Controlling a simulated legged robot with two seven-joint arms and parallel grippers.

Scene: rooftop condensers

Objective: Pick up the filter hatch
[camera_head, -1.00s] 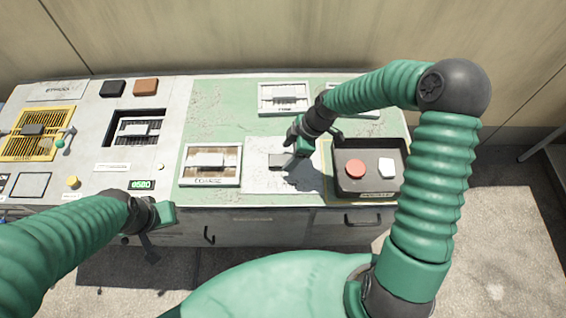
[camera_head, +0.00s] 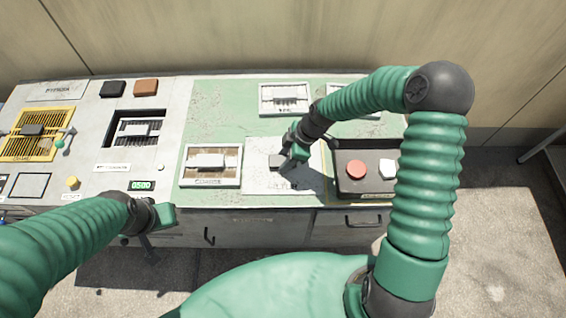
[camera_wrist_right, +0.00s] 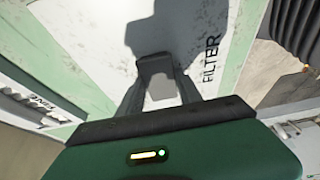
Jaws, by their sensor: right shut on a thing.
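The filter hatch (camera_head: 260,181) is a pale, worn square panel on the green bench top, with a small dark grey handle (camera_head: 277,161). In the right wrist view the panel (camera_wrist_right: 95,35) shows the word FILTER, and the grey handle (camera_wrist_right: 156,72) sits between my fingers. My right gripper (camera_head: 286,163) is shut on that handle, and its arm hides part of the panel. I cannot tell whether the panel is off the bench. My left gripper (camera_head: 150,238) hangs in front of the bench, away from the hatch; its jaw opening is unclear.
A framed louvred hatch (camera_head: 211,180) lies left of the panel, and another (camera_head: 284,99) behind it. The grey control panel (camera_head: 95,188) fills the left.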

